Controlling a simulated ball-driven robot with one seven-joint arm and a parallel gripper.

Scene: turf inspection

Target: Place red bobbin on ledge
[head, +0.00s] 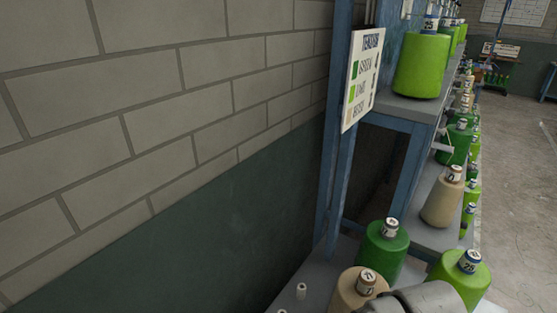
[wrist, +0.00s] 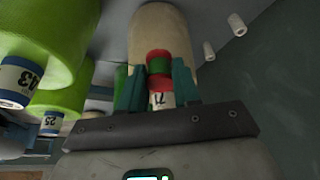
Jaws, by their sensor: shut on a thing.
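In the wrist view, my gripper (wrist: 157,82) has its two dark teal fingers closed on the red bobbin (wrist: 158,57). The bobbin lies in front of a beige yarn cone (wrist: 160,22). A white numbered label (wrist: 160,98) shows between the fingers; I cannot tell whether it belongs to the bobbin or the cone. Whether the bobbin touches the cone is also unclear. In the head view, the red bobbin and fingers are hidden; a grey part of my arm covers the lower right. The grey ledge of the lower shelf (head: 323,270) shows beside the wall, partly cut off below.
Small white bobbins (head: 301,290) stand on the ledge. A beige cone (head: 352,287), dark green cone (head: 382,250) and lime cone (head: 466,273) crowd its right side. A blue post (head: 334,150) and sign (head: 361,80) rise behind. The brick wall (head: 170,110) bounds the left.

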